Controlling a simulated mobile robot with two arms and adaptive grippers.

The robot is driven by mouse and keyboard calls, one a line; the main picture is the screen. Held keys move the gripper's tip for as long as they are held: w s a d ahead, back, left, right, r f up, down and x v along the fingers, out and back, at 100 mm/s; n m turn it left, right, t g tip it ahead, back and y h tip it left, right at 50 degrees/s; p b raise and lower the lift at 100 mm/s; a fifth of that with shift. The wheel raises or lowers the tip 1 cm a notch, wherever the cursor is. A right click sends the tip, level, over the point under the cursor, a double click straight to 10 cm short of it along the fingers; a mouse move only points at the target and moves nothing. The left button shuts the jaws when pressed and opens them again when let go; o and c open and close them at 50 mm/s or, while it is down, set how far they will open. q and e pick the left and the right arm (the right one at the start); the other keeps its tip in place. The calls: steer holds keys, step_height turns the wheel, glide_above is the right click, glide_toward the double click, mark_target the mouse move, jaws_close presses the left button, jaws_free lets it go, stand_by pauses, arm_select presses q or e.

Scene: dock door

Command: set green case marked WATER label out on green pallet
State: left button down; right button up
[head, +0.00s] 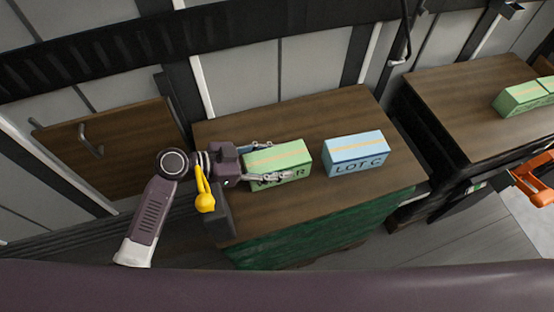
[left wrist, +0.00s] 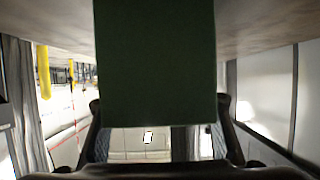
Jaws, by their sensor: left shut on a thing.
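The green case (head: 288,157) with a pale tape stripe sits at the left part of the brown top of the green-sided pallet (head: 310,243) in the head view. Its front lettering is partly covered by a finger; the end of WATER shows. My left gripper (head: 275,161) comes from the left with one finger along each long side, shut on the case. In the left wrist view the case (left wrist: 155,60) is a dark green block between the fingers. Whether it touches the top or hangs just above it, I cannot tell. My right gripper is not in view.
A blue case marked LOT C (head: 357,153) stands just right of the green case, with a small gap. Another brown-topped stand (head: 460,105) at right bears green cases (head: 523,98). An orange object (head: 534,186) is at the right edge. Bare top lies behind and in front of the cases.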

mark_target(259, 162)
arm_select(q)
steer(key=c, duration=1.4)
jaws_free()
steer(key=shift+f, duration=0.1)
steer(key=o, duration=0.5)
steer(key=shift+r, duration=0.25)
steer(key=v, duration=0.7)
steer(key=shift+s+a, duration=0.1)
steer(key=shift+a, duration=0.15)
steer(key=shift+p, duration=0.3)
